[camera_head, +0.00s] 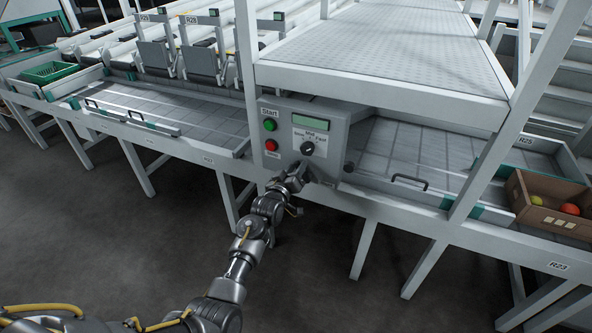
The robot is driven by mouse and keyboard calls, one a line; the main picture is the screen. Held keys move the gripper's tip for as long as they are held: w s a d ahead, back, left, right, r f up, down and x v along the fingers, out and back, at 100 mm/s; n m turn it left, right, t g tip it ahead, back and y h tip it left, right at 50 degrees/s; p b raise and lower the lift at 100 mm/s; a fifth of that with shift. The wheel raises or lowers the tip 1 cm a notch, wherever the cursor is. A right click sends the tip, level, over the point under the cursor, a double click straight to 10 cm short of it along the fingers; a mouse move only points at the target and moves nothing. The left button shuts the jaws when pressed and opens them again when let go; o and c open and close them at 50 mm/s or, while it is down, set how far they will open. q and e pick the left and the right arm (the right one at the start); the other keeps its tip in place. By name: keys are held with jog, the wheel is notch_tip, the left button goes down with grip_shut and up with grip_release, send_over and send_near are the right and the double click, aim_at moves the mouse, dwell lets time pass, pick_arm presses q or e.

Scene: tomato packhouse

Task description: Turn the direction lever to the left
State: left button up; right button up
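The grey control box (335,142) is mounted on the front of the packing line, near the middle of the view. A black dial (307,148) on its face sits under a label that seems to read Slow, Mid and Fast. I cannot make out a separate direction lever; the lower part of the box is covered by my gripper. My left gripper (296,176) is at the box's lower front edge, just below the dial. Its fingers are too small and dark to tell open from shut, or whether they touch anything. My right gripper is not in view.
On the box are a green Start button (270,125), a red button (271,145) and a green display (310,122). A cardboard box (530,205) with tomatoes stands at right. The dark floor in front is clear.

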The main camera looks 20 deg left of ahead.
pick_arm(q)
jog(key=shift+s, duration=0.1)
